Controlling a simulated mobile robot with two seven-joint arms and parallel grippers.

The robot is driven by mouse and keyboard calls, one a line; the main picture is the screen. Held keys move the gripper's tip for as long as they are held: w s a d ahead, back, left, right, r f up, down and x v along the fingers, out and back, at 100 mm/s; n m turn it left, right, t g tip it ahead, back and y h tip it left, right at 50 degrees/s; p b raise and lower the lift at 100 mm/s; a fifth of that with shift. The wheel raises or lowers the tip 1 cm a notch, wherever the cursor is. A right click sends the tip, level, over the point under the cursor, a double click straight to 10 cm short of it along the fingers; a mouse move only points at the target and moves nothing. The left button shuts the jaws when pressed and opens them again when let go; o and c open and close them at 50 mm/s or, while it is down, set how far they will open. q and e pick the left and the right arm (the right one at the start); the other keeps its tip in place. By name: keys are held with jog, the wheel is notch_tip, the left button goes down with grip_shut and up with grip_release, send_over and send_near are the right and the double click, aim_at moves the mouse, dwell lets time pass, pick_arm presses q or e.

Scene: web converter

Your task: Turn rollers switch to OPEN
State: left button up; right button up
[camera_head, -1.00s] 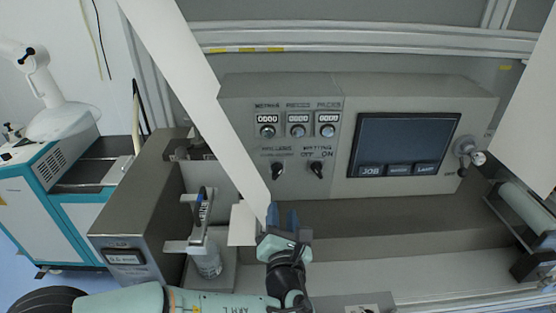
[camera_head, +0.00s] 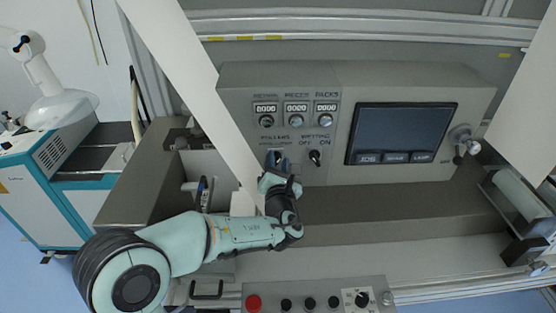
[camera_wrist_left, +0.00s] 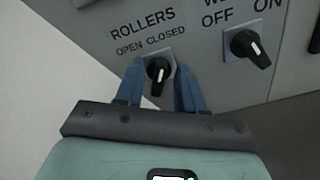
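The rollers switch (camera_wrist_left: 158,68) is a black knob with a white mark on the grey panel, under the labels ROLLERS and OPEN CLOSED in the left wrist view. OPEN is printed at the left and CLOSED at the right; I cannot tell surely which the knob points to. My left gripper (camera_wrist_left: 160,88) is open, with one blue finger on each side of the knob and gaps visible. My right gripper is not in view.
The OFF/ON switch (camera_head: 315,157) is close to the right of my left gripper; its black knob also shows in the left wrist view (camera_wrist_left: 249,46). A touchscreen (camera_head: 402,132) is further right. A white web strip (camera_head: 190,75) runs diagonally, close to my left gripper. A button box (camera_head: 315,297) is below.

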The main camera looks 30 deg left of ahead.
pick_arm(q)
jog(key=shift+w+a, duration=0.1)
jog(key=shift+w, duration=0.05)
jog(key=shift+c, duration=0.3)
grip_shut()
jog(key=shift+f+n+b, duration=0.1)
jog(key=shift+n+b, duration=0.2)
jog(key=shift+b, duration=0.25)
jog(key=n+b, duration=0.3)
jog(key=b, duration=0.1)
jog(key=n+b, duration=0.4)
jog(key=b, duration=0.1)
jog(key=n+b, duration=0.4)
jog(key=b, duration=0.1)
jog(key=shift+s+a, duration=0.25)
jog(key=shift+a, duration=0.1)
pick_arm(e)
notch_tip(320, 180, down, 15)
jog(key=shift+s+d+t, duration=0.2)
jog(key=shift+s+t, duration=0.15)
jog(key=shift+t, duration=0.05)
pick_arm(q)
jog(key=shift+n, duration=0.3)
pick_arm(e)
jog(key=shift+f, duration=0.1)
